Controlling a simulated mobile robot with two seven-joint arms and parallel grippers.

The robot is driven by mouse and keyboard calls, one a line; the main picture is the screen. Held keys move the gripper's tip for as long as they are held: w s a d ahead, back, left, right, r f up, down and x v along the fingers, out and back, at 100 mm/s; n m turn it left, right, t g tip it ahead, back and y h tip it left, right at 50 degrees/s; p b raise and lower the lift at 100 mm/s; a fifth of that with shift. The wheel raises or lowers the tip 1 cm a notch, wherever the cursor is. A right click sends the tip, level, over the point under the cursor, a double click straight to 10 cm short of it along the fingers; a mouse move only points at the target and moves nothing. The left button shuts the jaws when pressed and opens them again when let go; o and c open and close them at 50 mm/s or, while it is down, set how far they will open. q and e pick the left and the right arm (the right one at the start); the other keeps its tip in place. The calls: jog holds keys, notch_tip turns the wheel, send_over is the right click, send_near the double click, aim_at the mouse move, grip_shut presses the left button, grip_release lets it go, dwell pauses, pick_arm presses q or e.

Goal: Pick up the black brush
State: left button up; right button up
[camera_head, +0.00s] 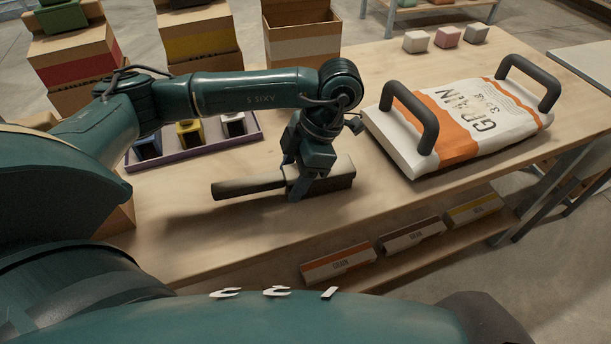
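The black brush (246,187) lies sideways over the front part of the wooden table, its handle to the left and its wider head to the right. My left gripper (297,184) reaches down from above at the middle of the brush, with a finger showing in front of it. The gripper and its wrist hide part of the brush where handle meets head. Whether the fingers press on the brush or stand a little apart from it cannot be told. My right gripper is not in view.
A grain bag (462,124) with two dark handles lies right of the brush. A purple tray (195,152) with small boxes is behind left. Several cartons stand at the back left. Three small blocks (447,36) sit at the far edge. Labelled boxes (411,234) lie on a lower shelf.

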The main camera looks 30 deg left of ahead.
aim_at(293, 173)
pick_arm(q)
jog(key=c, duration=0.8)
jog(key=shift+c, duration=0.2)
jog(key=shift+r, duration=0.1)
notch_tip(293, 173, up, 10)
jog(key=shift+f+p, duration=0.1)
jog(key=shift+p, duration=1.05)
